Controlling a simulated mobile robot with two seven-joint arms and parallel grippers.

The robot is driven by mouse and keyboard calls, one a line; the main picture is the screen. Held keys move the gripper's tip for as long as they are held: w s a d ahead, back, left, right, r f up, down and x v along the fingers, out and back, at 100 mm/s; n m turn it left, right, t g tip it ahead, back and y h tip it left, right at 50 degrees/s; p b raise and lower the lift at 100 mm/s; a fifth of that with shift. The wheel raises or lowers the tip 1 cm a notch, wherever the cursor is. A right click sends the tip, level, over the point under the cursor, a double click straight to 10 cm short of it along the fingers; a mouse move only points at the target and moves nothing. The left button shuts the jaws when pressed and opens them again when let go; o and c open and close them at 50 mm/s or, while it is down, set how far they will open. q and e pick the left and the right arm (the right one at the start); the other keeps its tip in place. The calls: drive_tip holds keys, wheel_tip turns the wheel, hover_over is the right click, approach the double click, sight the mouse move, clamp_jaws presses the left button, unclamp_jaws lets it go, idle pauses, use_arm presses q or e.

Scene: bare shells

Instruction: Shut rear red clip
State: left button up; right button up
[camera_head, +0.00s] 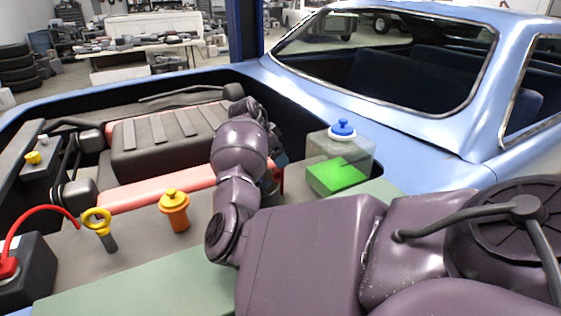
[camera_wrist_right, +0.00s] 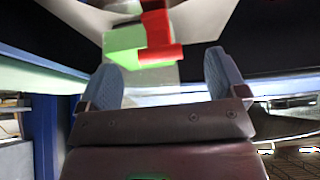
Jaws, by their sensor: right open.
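A red clip (camera_wrist_right: 157,38) shows in the wrist view, ahead of and between my right fingertips. My right gripper (camera_wrist_right: 163,72) is open, with a blue-grey finger on either side and nothing between the pads. In the head view my right arm reaches into the engine bay and hides most of its gripper. A bit of red (camera_head: 280,180) shows just right of my wrist there, probably the same clip. I cannot tell whether the clip is touched or how far open it stands. My left gripper is not in view.
A clear tank (camera_head: 355,158) with a blue cap and green liquid stands close right of my right wrist. An orange cap (camera_head: 174,210), a yellow dipstick ring (camera_head: 97,220) and a red cable (camera_head: 40,210) are to the left. The ribbed dark engine cover (camera_head: 160,145) lies behind.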

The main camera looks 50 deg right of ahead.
drive_tip(key=shift+v, duration=2.8)
